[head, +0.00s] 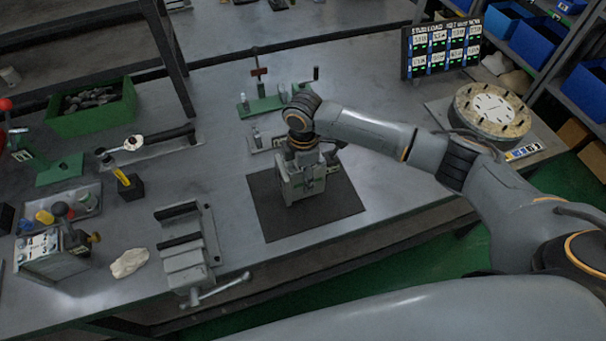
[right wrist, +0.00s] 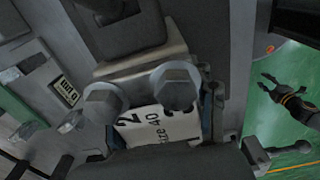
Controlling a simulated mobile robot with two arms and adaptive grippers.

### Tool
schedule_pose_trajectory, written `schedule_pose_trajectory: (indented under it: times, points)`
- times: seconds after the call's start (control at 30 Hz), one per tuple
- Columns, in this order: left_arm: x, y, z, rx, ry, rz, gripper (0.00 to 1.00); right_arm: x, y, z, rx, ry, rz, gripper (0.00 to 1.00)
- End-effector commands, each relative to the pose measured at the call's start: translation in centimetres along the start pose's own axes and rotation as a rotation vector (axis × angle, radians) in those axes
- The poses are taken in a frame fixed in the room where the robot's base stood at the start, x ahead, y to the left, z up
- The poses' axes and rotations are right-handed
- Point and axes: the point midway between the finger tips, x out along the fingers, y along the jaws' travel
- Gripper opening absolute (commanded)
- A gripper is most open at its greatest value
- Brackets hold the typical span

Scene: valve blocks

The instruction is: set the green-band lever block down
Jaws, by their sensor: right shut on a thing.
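The lever block (head: 302,186) is a grey body with green on its side, upright over the dark square mat (head: 338,200). My right gripper (head: 305,163) comes down on it from above and is shut on its top part. The head view does not settle whether its base touches the mat.
A vise (head: 188,255) stands left of the mat, with a pale rag (head: 129,262) beside it. A green stand (head: 262,104) is behind the mat. A round dial fixture (head: 490,110) is at right. Bare bench lies between vise and mat.

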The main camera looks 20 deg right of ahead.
Motion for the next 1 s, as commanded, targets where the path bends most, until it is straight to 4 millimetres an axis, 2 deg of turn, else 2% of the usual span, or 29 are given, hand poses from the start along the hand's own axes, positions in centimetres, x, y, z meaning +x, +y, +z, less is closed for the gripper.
schedule_pose_trajectory:
  times: [0.03, 0.13, 0.57, 0.6, 0.67, 0.7, 1.0]
  points:
    - [1.24, -0.01, 0.18, 0.000, -0.001, 0.000, 0.40, 0.94, 0.20, -0.05, 0.000, 0.003, 0.006, 0.00]
    - [1.82, -0.01, 0.25, -0.001, -0.002, 0.000, 0.40, 1.47, 0.21, -0.06, 0.000, 0.003, 0.007, 0.00]
    - [1.65, -0.04, 0.20, -0.002, -0.001, -0.001, 0.40, 1.61, 0.17, -0.08, 0.000, 0.003, 0.006, 0.00]
    - [1.68, -0.04, 0.20, -0.002, -0.001, -0.001, 0.40, 1.88, -0.02, 0.01, 0.000, 0.000, 0.001, 0.64]
    - [1.69, -0.04, 0.18, -0.002, -0.001, -0.001, 0.40, 1.88, -0.03, 0.01, 0.000, 0.000, 0.001, 0.76]
    - [1.69, -0.04, 0.17, -0.002, -0.001, -0.001, 0.40, 1.89, -0.03, 0.00, 0.000, 0.000, 0.001, 0.79]
    - [1.67, -0.03, 0.10, -0.002, 0.001, -0.001, 0.40, 1.79, -0.02, 0.00, 0.000, 0.000, 0.001, 0.79]
